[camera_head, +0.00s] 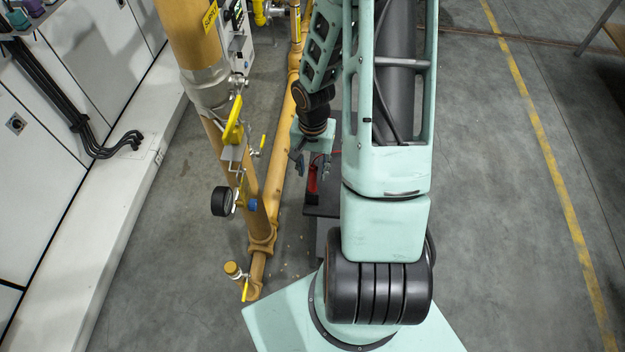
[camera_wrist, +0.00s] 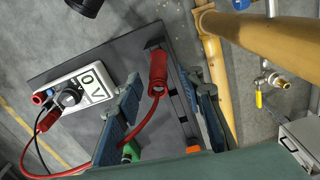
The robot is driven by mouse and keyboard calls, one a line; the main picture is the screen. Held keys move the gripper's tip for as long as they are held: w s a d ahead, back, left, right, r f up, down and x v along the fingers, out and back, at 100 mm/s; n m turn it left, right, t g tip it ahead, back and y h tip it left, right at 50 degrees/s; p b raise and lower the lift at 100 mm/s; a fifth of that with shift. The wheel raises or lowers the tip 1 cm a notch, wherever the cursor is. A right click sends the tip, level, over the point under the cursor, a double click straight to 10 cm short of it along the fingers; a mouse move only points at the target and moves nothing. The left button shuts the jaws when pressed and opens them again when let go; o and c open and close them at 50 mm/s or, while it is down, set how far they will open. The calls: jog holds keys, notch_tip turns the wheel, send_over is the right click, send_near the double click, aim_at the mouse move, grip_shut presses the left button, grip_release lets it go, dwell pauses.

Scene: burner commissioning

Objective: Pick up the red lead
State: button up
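The red lead (camera_wrist: 158,68) has a thick red handle that stands at the far edge of a dark board in the wrist view. Its red cable loops down and left towards a white meter (camera_wrist: 82,92) reading about "0 V". My gripper (camera_wrist: 162,86) is open, with one blue-grey finger on each side of the handle in the picture. I see no clear contact, and the depth between them is hard to tell. In the head view my gripper (camera_head: 311,163) hangs just above the red lead (camera_head: 312,180), whose lower part is partly hidden.
The dark board (camera_wrist: 60,62) also bears a black cable. A green item (camera_wrist: 130,153) and an orange item (camera_wrist: 192,149) show near the fingers. Yellow gas pipes (camera_head: 278,150) with a gauge (camera_head: 222,201) and valves run close left of my gripper.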

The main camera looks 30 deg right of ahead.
aim_at(313, 179)
notch_tip(313, 179, down, 5)
jog(key=shift+s+a+r, duration=0.1)
jog(key=shift+s, duration=0.05)
jog(key=shift+c, duration=0.4)
grip_shut()
